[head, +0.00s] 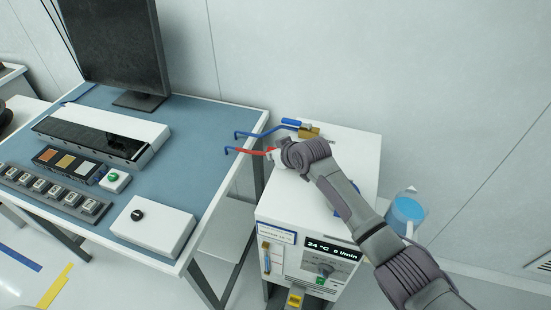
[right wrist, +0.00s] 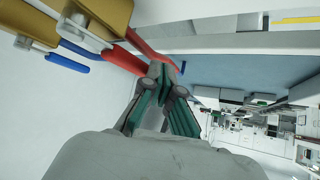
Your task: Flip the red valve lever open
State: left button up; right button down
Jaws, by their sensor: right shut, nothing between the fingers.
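The red valve lever (right wrist: 122,59) shows in the right wrist view as a short thick red bar beside the red hose (right wrist: 146,43), running roughly along it. Its brass valve body (right wrist: 100,14) is at the top left of that view. My right gripper (right wrist: 160,78) is shut and empty, its green-padded fingertips close to the lever's free end. I cannot tell whether they touch. In the head view my right gripper (head: 282,155) is over the top of the white chiller (head: 345,160) and hides the red valve and lever. My left gripper is out of view.
A second brass valve (head: 309,132) with a blue lever (head: 290,121) sits just behind the red one. Blue and red hoses run left towards the blue-topped table (head: 205,130). A jug of blue liquid (head: 406,210) stands right of the chiller, close to my right arm.

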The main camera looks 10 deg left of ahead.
jog(key=shift+w+a, duration=0.1)
jog(key=shift+w, duration=0.25)
dwell(0.5)
